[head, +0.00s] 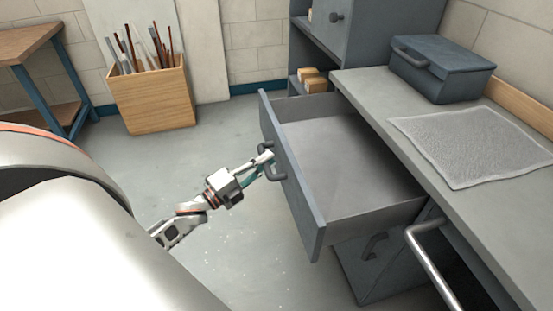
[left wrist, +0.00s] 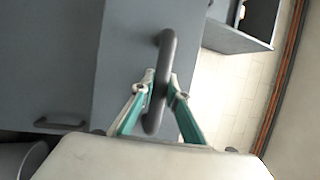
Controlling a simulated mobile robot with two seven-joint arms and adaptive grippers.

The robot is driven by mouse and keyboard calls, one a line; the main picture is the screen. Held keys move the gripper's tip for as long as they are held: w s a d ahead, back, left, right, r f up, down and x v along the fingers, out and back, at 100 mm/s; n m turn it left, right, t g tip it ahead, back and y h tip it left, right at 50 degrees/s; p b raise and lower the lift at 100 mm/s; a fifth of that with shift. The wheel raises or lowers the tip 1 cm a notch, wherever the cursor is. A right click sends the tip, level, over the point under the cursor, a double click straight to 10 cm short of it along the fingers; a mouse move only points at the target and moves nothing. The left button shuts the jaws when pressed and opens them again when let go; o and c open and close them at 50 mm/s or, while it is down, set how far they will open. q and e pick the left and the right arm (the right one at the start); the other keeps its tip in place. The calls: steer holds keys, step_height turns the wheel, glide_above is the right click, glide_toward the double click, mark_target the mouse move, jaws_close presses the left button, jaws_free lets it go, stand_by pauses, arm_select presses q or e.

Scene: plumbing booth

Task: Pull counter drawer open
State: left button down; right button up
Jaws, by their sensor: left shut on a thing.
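The counter drawer (head: 303,199) is a grey drawer that stands well out from under the counter, and its inside looks empty. Its dark bar handle (head: 274,164) is on the front panel. My left gripper (head: 268,160) is at the handle with its fingers closed around it. In the left wrist view the handle (left wrist: 166,70) runs between the two fingertips of the left gripper (left wrist: 160,88). My right gripper does not show in either view.
The grey counter (head: 385,97) carries a blue-grey toolbox (head: 442,67) and a grey mat (head: 475,145). A second drawer handle (head: 374,246) sits below the open drawer. A metal rail (head: 430,265) is at the lower right. A wooden bin (head: 152,97) stands at the back left. The floor between is clear.

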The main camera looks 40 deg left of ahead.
arm_select(q)
steer(key=shift+s, duration=0.1)
steer(key=c, duration=2)
jaws_free()
steer(key=shift+o, duration=0.2)
steer(key=shift+s+a, duration=0.1)
steer(key=v, duration=1.2)
steer(key=s+d+f+n+g+y+p, duration=0.1)
steer(key=s+d+f+n+g+p, duration=0.1)
steer(key=d, duration=0.6)
steer(key=s+d+f+n+g+p, duration=0.2)
steer(key=s+d+f+n+g, duration=0.2)
steer(key=d+f+n, duration=0.2)
steer(key=s+d+f+n+g+y+p, duration=0.1)
steer(key=s+d+f+n+g, duration=0.2)
steer(key=d+n, duration=0.5)
steer(key=shift+s+d+f+y+p, duration=0.3)
steer(key=shift+s+d+f+p, duration=0.1)
steer(key=shift+d+f, duration=0.5)
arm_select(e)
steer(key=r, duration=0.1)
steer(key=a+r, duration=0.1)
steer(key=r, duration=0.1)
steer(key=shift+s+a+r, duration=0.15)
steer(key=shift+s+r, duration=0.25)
